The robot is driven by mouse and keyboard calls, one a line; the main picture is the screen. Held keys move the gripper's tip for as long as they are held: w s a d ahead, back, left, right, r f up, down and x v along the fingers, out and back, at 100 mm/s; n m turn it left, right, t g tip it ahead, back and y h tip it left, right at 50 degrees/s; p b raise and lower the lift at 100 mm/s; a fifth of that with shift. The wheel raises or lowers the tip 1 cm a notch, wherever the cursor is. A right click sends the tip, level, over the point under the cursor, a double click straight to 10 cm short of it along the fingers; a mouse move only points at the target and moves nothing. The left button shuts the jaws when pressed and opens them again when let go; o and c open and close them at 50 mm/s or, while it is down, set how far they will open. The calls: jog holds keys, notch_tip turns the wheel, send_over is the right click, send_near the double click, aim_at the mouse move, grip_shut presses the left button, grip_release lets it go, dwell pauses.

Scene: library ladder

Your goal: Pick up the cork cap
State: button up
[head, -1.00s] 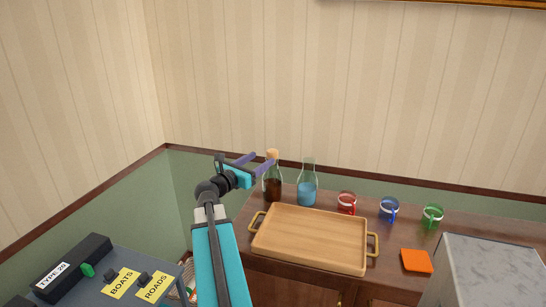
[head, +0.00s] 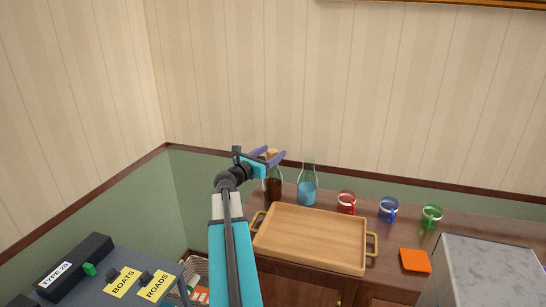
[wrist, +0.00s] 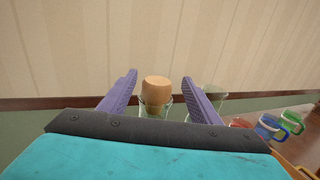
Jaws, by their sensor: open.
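The tan cork cap (wrist: 156,90) sits in the mouth of a glass bottle (wrist: 154,109) in the wrist view. In the head view the bottle (head: 273,188) holds dark brown liquid and stands upright on the cabinet; its cork (head: 271,154) is partly hidden by my fingers. My gripper (head: 278,155) has two purple fingers, open, at about the height of the cork. In the wrist view the cork shows between the two fingers of my gripper (wrist: 160,85), with a gap on each side. I cannot tell whether the fingertips reach past it.
A flask of blue liquid (head: 307,190) stands just right of the bottle. A wooden tray (head: 310,238) lies in front. Red (head: 346,203), blue (head: 388,209) and green (head: 432,216) mugs stand to the right, with an orange square (head: 415,261) nearer. The wall is behind.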

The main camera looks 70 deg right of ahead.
aim_at(276, 150)
jog(key=shift+w+p+x, duration=0.1)
jog(key=shift+p+x, duration=0.2)
jog(key=shift+x, duration=0.55)
jog(key=shift+w+p+x, duration=0.15)
jog(key=shift+p+x, duration=0.15)
jog(key=shift+x, duration=1.5)
jog(key=shift+f, duration=0.1)
jog(key=c, duration=1.1)
